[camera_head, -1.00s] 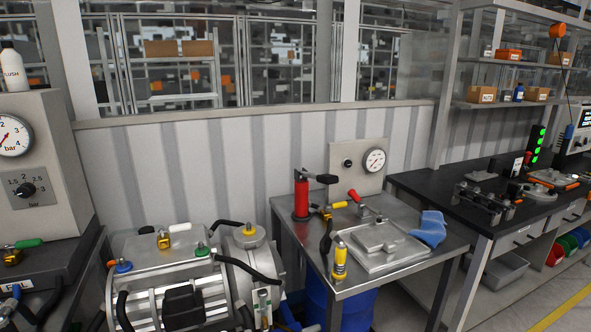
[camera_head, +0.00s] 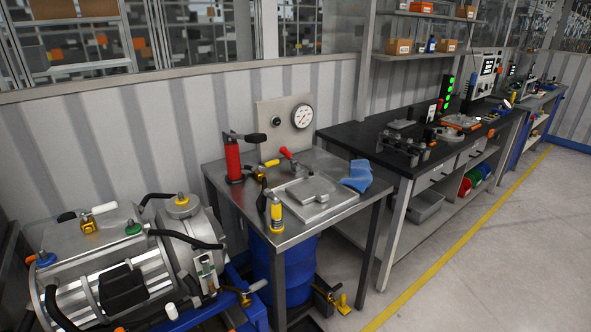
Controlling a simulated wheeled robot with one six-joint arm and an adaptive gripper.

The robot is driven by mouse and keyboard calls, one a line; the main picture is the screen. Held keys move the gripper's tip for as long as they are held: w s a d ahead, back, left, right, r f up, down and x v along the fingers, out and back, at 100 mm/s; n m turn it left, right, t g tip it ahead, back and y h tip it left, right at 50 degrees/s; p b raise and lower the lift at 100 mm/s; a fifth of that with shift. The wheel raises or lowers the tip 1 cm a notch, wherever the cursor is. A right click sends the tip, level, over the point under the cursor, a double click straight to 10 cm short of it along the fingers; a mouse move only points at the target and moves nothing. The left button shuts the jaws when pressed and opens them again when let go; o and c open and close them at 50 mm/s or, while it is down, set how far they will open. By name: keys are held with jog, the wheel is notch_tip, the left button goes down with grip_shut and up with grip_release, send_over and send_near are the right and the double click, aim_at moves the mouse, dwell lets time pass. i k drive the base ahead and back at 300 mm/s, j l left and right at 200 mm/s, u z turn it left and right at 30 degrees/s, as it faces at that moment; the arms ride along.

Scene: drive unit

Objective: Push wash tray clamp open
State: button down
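The wash tray (camera_head: 333,203) is a shallow metal tray on the steel table, with a raised metal piece in it. A small clamp with a red handle (camera_head: 286,153) stands at the tray's back left edge, its handle tilted up to the left. The view is too small to tell whether the clamp presses on the tray. My gripper is not in view.
The steel table (camera_head: 219,181) also holds a red hand pump (camera_head: 233,160), a yellow-handled tool (camera_head: 276,212) and a blue cloth (camera_head: 358,176). A gauge panel (camera_head: 273,112) stands behind. A large motor unit (camera_head: 120,270) is at left. Open floor (camera_head: 470,260) lies at right.

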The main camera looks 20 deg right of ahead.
aim_at(283, 150)
jog(key=i+l, duration=0.25)
jog(key=l, duration=0.15)
jog(key=i+l, duration=0.25)
jog(key=l, duration=0.15)
jog(key=i+l+u, duration=0.1)
jog(key=i+l, duration=0.15)
jog(key=l, duration=0.15)
jog(key=i+l, duration=0.25)
jog(key=l, duration=0.2)
